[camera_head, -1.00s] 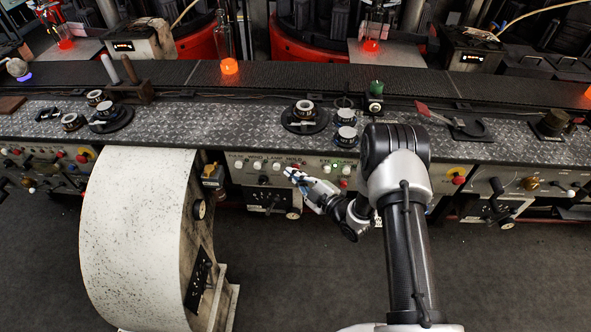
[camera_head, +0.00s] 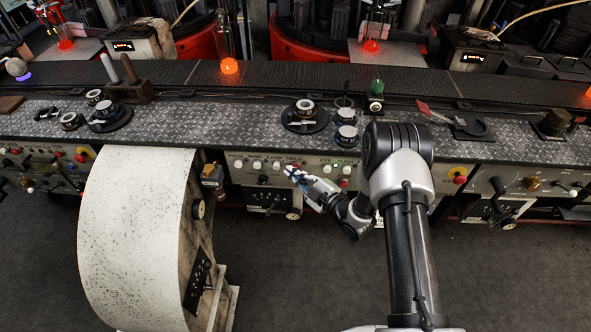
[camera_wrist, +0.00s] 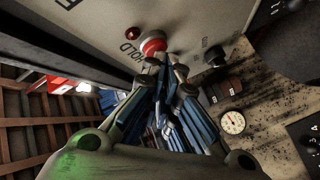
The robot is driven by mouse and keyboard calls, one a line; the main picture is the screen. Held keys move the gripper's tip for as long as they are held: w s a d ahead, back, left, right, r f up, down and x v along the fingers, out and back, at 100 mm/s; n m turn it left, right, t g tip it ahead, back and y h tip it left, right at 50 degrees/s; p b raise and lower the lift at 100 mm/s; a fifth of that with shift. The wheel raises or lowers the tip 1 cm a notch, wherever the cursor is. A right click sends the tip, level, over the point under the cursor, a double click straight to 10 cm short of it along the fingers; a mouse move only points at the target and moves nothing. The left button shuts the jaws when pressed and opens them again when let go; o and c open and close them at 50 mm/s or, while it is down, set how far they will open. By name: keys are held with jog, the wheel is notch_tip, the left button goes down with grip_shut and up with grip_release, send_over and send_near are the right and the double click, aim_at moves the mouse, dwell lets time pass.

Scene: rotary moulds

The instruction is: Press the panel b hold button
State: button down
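A red round button (camera_wrist: 153,44) shows in the wrist view, on a pale panel face beside the printed word HOLD. My gripper (camera_wrist: 170,73) points at it, with its blue-and-grey fingers close together and nothing seen between them. The fingertips overlap the button's lower edge in the picture; I cannot tell whether they touch it. In the head view my gripper (camera_head: 290,172) is at the front of the middle panel (camera_head: 244,178), under the HOLD lettering. There the gripper hides the button at least in part. No panel letter is readable.
A smaller red lamp (camera_wrist: 127,33) and a dark knob (camera_wrist: 215,56) flank the button. White buttons (camera_head: 262,166) line the panel to the left. A large speckled white drum (camera_head: 135,235) stands left of the arm. The patterned metal counter (camera_head: 235,130) is above the panel.

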jog(key=shift+w+d+r, duration=0.15)
jog(key=s+p, duration=0.1)
jog(key=s, duration=0.5)
jog(key=shift+a+f, duration=0.2)
jog(key=shift+s, duration=0.1)
